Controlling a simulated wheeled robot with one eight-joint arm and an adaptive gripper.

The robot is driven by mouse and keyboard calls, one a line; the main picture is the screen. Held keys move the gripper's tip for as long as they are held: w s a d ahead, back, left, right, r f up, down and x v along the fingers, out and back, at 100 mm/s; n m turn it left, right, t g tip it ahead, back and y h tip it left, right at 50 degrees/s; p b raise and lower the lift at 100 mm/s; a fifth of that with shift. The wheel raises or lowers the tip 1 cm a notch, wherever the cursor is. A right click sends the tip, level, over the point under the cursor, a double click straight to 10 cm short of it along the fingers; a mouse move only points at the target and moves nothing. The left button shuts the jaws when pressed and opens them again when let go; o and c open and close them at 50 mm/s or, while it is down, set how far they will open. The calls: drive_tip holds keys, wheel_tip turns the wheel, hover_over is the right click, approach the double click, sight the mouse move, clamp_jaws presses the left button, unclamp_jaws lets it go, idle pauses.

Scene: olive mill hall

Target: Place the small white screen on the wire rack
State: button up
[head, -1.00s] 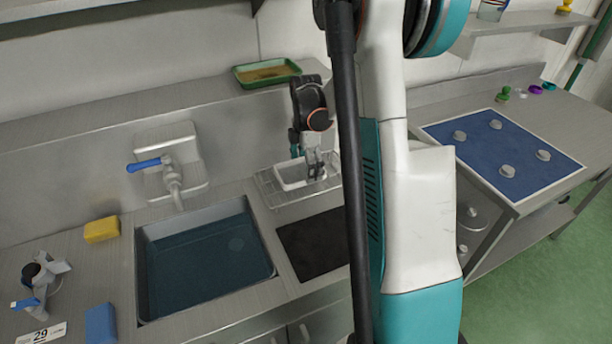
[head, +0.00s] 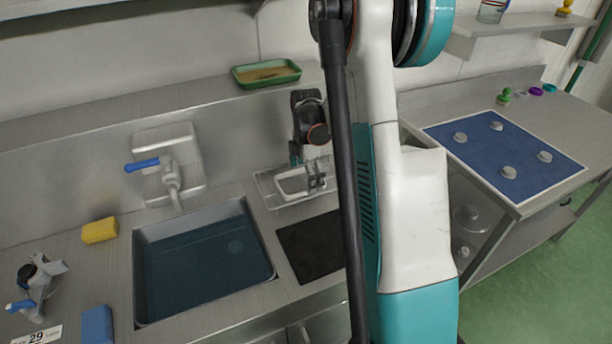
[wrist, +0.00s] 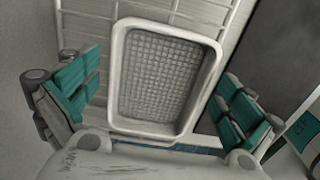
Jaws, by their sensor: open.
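The small white screen (head: 291,186) has a raised white rim and a grey mesh floor. It lies over the wire rack (head: 264,188), right of the sink. In the wrist view the screen (wrist: 165,80) fills the middle, with the rack's wires (wrist: 88,28) behind it. My gripper (head: 315,179) is low at the screen's right part in the head view. In the wrist view my gripper (wrist: 158,100) is open, with one teal-padded finger on each side of the screen and gaps between. Whether the screen's whole underside rests on the wires is hidden.
A water-filled sink (head: 205,262) and tap (head: 170,172) are to the left. A dark mat (head: 308,245) lies in front of the rack. A green tray (head: 267,74) stands on the ledge behind. My arm hides the counter right of the rack.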

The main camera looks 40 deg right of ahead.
sight(306, 183)
drive_tip(key=shift+r, duration=0.1)
wheel_tip(306, 183, up, 12)
drive_tip(key=p, duration=0.3)
idle(0.7)
